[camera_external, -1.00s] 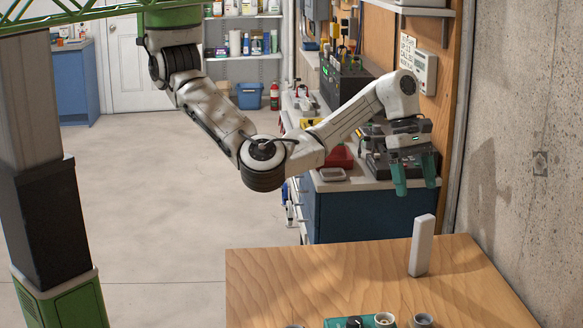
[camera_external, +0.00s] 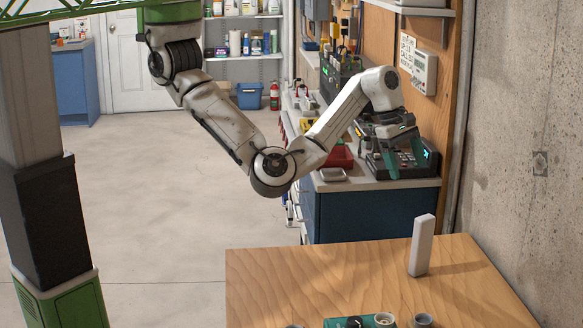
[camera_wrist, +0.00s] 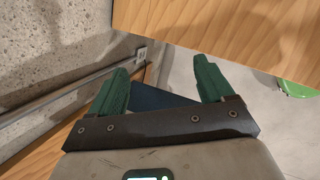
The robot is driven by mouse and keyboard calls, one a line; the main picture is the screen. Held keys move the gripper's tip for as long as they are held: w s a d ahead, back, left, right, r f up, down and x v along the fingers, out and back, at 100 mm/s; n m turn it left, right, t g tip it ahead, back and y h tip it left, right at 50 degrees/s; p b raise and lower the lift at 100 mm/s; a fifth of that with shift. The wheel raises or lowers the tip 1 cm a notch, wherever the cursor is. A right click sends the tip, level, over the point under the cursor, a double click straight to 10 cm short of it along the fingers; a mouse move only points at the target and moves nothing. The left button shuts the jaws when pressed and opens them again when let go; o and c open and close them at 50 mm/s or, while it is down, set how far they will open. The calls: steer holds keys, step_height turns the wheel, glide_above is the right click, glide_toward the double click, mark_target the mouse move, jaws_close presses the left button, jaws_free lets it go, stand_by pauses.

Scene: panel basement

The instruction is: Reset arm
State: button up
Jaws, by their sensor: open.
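My gripper (camera_external: 391,162) is raised well behind the wooden table, in front of the workbench in the external view. In the wrist view its two green fingers (camera_wrist: 160,88) are spread apart with nothing between them. In the external view the fingers overlap the dark equipment on the bench, so their gap is hard to see there. My arm bends down at the elbow and up again to the wrist.
A wooden table (camera_external: 290,285) carries an upright white block (camera_external: 422,245), two small cups (camera_external: 384,320) and a teal item (camera_external: 345,322) at its front edge. The workbench (camera_external: 375,215) holds a red bin (camera_external: 340,157) and equipment. A concrete wall (camera_external: 530,120) stands right. The floor at left is clear.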

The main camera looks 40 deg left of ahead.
steer(key=w+a+f+m+t+y+p, duration=0.1)
steer(key=w+a, duration=0.4)
steer(key=a, duration=0.2)
steer(key=w+a+f+t+p, duration=0.15)
steer(key=w+a, duration=0.25)
steer(key=a, duration=0.4)
steer(key=a+m, duration=0.1)
steer(key=a, duration=0.4)
steer(key=a+f+m+t+y+p, duration=0.1)
steer(key=a, duration=0.3)
steer(key=s+a+f+m, duration=0.1)
steer(key=a, duration=0.4)
steer(key=shift+a+f+m+t, duration=0.15)
steer(key=shift+a+m+t, duration=0.1)
steer(key=shift+a+m, duration=0.05)
steer(key=s+a+f+m+g+b, duration=0.1)
steer(key=s+a+f+m, duration=0.2)
steer(key=s+f, duration=0.3)
steer(key=s+a+f+m+g+y+b, duration=0.1)
steer(key=s+a+f+m+b, duration=0.1)
steer(key=s+f, duration=0.4)
steer(key=s+a+f+m+g+b, duration=0.1)
steer(key=s+a+f+m+b, duration=0.1)
steer(key=s+a+f+m, duration=0.2)
step_height(320, 180, down, 5)
steer(key=shift+s+a+r+g+y, duration=0.1)
steer(key=shift+s+a+g+y, duration=0.3)
steer(key=shift+s+a, duration=0.65)
steer(key=shift+d, duration=0.1)
